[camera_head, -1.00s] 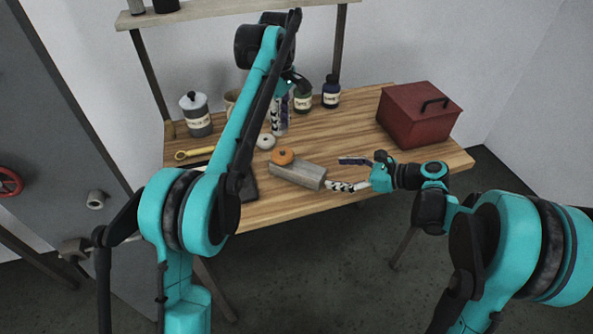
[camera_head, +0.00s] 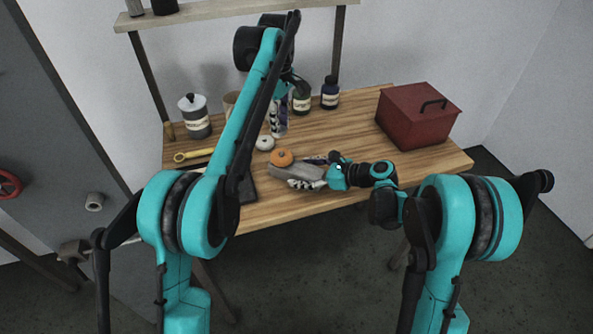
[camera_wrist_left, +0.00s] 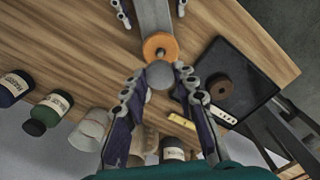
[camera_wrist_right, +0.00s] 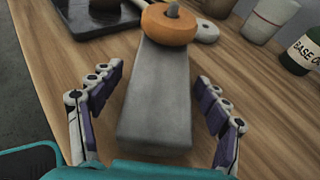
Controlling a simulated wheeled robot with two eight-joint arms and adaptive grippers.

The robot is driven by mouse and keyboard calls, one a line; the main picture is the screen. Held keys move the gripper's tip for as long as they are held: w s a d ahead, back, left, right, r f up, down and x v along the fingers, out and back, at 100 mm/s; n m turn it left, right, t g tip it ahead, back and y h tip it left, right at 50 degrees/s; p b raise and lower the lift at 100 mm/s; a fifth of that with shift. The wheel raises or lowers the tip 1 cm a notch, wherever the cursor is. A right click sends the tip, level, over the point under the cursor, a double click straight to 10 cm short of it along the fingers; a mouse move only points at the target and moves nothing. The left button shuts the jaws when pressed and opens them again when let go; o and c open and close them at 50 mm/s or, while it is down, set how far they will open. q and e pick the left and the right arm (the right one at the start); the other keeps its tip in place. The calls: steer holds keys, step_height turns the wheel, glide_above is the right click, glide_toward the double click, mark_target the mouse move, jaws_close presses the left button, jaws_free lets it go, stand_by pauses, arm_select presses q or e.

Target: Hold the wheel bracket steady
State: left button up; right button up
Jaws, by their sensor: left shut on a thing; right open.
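The wheel bracket, a grey block (camera_head: 284,173), lies on the wooden table. An orange wheel (camera_head: 282,158) sits around the peg at its far end, also seen in the right wrist view (camera_wrist_right: 171,24). My right gripper (camera_head: 309,172) is open, its fingers on both sides of the block's near end. In the right wrist view (camera_wrist_right: 155,102) gaps show between fingers and block. My left gripper (camera_wrist_left: 160,82) is shut on a pale round piece (camera_wrist_left: 160,75) just beyond the orange wheel. It looks like the pale ring (camera_head: 265,142) in the head view.
A dark tray (camera_wrist_left: 247,75) with a brown wheel (camera_wrist_left: 221,88) lies left of the bracket, partly behind my left arm.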

jaws_close()
arm_select(q)
glide_above(282, 151)
steer(key=shift+f, duration=2.5)
steer(key=shift+f, duration=0.1)
steer(key=shift+f, duration=0.75)
steer(key=shift+f, duration=0.6)
